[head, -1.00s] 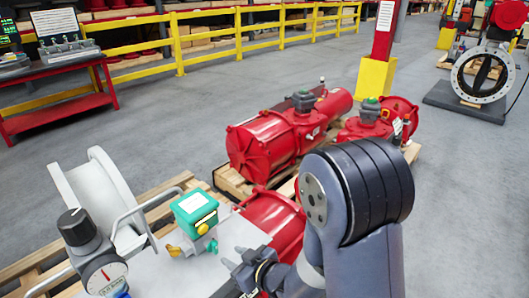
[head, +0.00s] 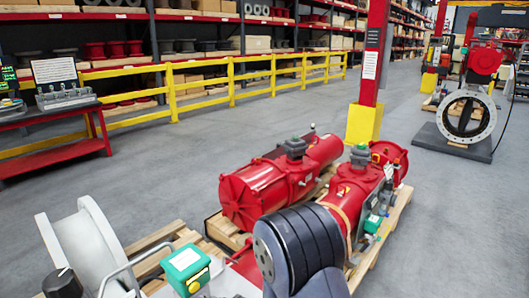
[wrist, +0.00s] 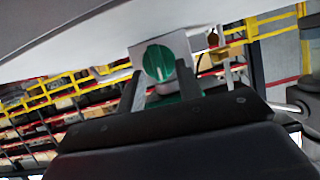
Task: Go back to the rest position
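The teal-green box with a yellow knob (head: 187,268) is at the bottom left of the head view, beside a white flanged spool (head: 85,240) and a black knob (head: 62,284). My gripper is out of the head view, where only my dark arm joint shows at the bottom middle. In the wrist view my gripper (wrist: 160,88) has its two fingers apart. A round green knob (wrist: 158,62) on a grey plate shows between and beyond the fingers. I see no grip on it.
Red actuators (head: 262,190) lie on wooden pallets in the middle, close to my arm. A red bench (head: 50,140) with a control panel stands left. A yellow railing (head: 203,92) and red post (head: 374,60) are behind.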

